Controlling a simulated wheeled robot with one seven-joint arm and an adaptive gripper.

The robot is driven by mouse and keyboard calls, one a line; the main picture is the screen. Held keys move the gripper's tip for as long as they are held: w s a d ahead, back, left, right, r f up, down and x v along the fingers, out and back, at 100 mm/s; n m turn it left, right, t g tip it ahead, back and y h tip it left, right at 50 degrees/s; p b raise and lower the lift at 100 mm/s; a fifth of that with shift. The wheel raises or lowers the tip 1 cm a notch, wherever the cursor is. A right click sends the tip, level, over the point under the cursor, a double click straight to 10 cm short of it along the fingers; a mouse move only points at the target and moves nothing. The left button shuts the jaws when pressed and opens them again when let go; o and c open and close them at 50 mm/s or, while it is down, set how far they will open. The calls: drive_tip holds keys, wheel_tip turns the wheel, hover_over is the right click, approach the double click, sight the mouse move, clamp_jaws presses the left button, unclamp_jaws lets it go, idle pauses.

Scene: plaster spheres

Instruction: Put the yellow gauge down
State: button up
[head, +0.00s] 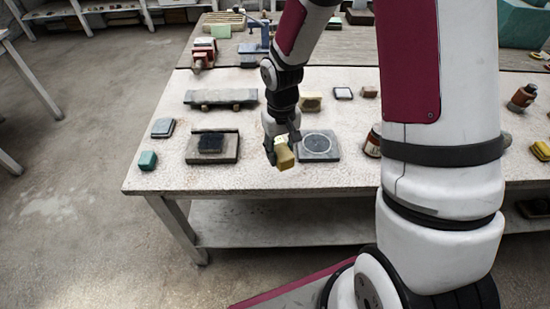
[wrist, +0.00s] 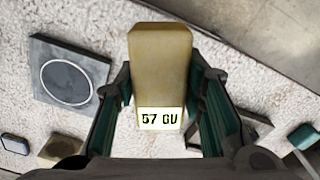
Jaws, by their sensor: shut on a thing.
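The yellow gauge (head: 285,159) is a yellow-tan block with a pale label reading "57 GU", seen in the wrist view (wrist: 160,75). My gripper (head: 281,147) is shut on it, with one dark green-padded finger on each side in the wrist view (wrist: 163,95). In the head view the gauge is near the front of the speckled white table (head: 262,182), just left of a grey square plate with a pale ring (head: 333,157). It appears to be above the tabletop; the gap is hard to judge. The plate's ring area is empty.
A tray (head: 232,157) with a dark block stands left of my gripper. The table's front strip is bare.

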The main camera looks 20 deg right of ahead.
drive_tip(key=s+d+f+b, duration=0.2)
drive_tip(key=s+f, duration=0.1)
drive_tip(key=s, duration=0.4)
drive_tip(key=w, duration=0.5)
drive_tip(key=w+a+f, duration=0.1)
drive_tip(key=w, duration=0.8)
drive_tip(key=shift+w+a+f, duration=0.15)
drive_tip(key=shift+w+f, duration=0.2)
drive_tip(key=shift+w, duration=0.05)
drive_tip(key=shift+w+f, duration=0.2)
drive_tip(key=shift+f, duration=0.1)
drive_tip(key=shift+f+p, duration=0.35)
drive_tip(key=shift+f, duration=1.15)
drive_tip(key=o, duration=1)
drive_tip(key=shift+f, duration=0.15)
